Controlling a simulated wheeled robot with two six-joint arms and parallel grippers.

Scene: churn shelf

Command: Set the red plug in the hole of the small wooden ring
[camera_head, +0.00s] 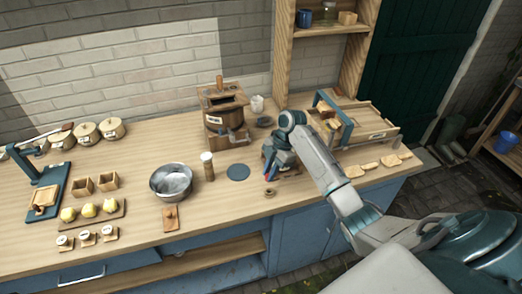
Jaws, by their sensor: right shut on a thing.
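My right gripper (269,172) is over the worktop, right of the middle, pointing down. It is shut on the red plug (267,177), of which only a small red patch shows between the fingers. A small wooden ring (268,193) sits on the worktop near its front edge, just below the gripper in the picture. The plug appears apart from the ring; its height above the wood is hard to tell. My left gripper is not in view.
A blue-grey round mat (238,172), a jar with a pale lid (207,166) and a metal bowl (171,182) stand left of the gripper. A wooden churn (226,115) is behind. A wooden crate (368,129) with bread slices nearby is at the right.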

